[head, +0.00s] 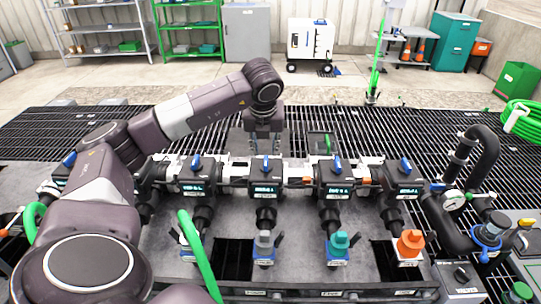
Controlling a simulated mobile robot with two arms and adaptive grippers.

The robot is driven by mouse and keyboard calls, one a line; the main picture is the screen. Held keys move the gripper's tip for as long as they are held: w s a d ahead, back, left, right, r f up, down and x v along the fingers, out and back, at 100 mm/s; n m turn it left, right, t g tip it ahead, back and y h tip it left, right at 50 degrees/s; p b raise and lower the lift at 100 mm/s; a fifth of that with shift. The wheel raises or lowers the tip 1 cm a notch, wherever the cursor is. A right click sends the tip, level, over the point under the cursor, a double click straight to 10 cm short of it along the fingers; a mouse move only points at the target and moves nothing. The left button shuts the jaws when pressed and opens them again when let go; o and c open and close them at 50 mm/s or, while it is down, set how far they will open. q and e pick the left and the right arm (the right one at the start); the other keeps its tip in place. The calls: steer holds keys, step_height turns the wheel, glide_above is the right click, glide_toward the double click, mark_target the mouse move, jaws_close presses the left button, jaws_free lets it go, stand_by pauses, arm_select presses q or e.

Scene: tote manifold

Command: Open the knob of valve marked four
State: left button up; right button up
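A row of dark valves with small lit displays runs across the manifold. Blue knobs top the valves at left centre (196,162), right centre (337,164) and right (405,164). The number markings are too small to read, so I cannot tell which valve is four. My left gripper (265,149) points down over the middle valve (265,187), with its fingertips apart, close to the valve's top. My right gripper is not in view.
Below the valves stand outlets with grey (264,241), teal (338,243) and orange (409,242) handles. A green hose (198,258) rises at front left. A black pipe with a gauge (453,200) stands at right. Dark grating lies behind the manifold.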

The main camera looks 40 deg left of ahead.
mark_target(266, 161)
arm_select(q)
steer(key=x, duration=0.2)
steer(key=shift+s+a+f+p, duration=0.1)
steer(key=shift+s+f+p, duration=0.05)
steer(key=shift+f+p, duration=0.2)
steer(key=x, duration=0.2)
steer(key=shift+w+f, duration=0.25)
steer(key=shift+w+a+f, duration=0.1)
steer(key=shift+w+f, duration=0.05)
steer(key=shift+f, duration=0.45)
steer(key=c, duration=0.8)
jaws_close()
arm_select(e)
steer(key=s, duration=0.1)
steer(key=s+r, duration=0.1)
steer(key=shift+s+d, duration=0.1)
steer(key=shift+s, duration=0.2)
